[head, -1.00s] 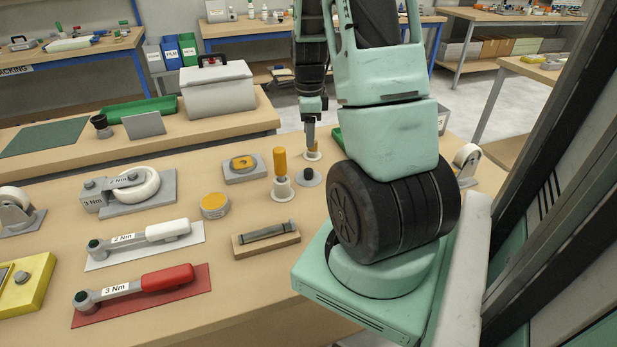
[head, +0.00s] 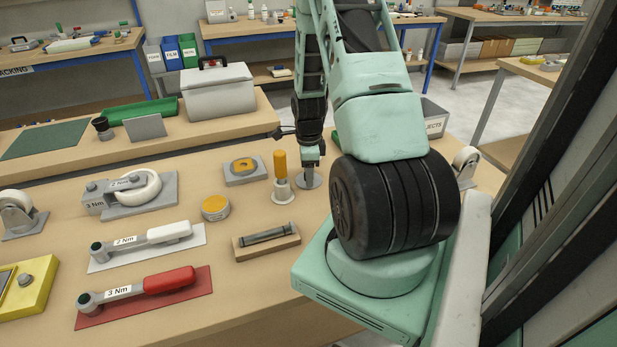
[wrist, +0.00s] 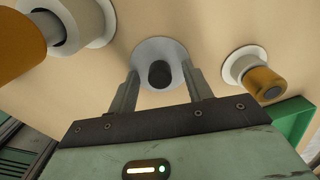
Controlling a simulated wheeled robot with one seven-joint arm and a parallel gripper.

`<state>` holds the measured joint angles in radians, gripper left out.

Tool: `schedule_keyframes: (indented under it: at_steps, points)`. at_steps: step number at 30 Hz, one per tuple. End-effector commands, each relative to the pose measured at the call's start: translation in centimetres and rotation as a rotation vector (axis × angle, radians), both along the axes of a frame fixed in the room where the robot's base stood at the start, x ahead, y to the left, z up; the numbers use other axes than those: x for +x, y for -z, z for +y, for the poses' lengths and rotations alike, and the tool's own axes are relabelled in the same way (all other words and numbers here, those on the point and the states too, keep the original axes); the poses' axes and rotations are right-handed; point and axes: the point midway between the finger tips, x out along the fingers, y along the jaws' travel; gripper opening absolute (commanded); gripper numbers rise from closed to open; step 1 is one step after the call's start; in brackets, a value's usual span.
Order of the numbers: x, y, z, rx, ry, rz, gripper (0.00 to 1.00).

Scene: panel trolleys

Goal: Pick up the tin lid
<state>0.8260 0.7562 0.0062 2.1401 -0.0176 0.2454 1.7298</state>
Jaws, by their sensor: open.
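The tin lid (head: 311,182) appears as a grey disc lying flat on the near bench, partly hidden by my arm in the head view. In the wrist view the lid (wrist: 145,50) has a dark round knob (wrist: 160,74) at its middle. My gripper (wrist: 160,80) is open, with one finger on each side of the knob. In the head view my gripper (head: 310,172) is right above the lid. I cannot tell whether the fingers touch it.
A yellow-handled tool (head: 281,165) with a white base stands close left of the lid. A smaller orange-topped piece (wrist: 263,83) stands to its right in the wrist view, near a green edge (wrist: 290,120).

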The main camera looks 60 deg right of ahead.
Motion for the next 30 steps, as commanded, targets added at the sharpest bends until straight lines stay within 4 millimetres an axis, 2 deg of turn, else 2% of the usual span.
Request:
schedule_keyframes:
  at_steps: [7,8,12,13,23,26,30]
  points:
    - [0.0,0.2,0.0,-0.001,-0.001,-0.001,0.50]
    - [0.0,0.2,0.0,-0.001,-0.001,-0.001,0.44]
    - [0.0,0.2,0.0,0.000,-0.001,0.000,0.06]
    - [0.0,0.2,0.0,0.000,-0.001,0.000,0.02]
    - [0.0,-0.2,0.0,-0.002,-0.001,-0.001,0.02]
    - [0.1,-1.3,-0.1,-0.003,-0.002,-0.002,0.02]
    - [0.1,-3.8,-0.1,-0.004,-0.003,-0.003,0.02]
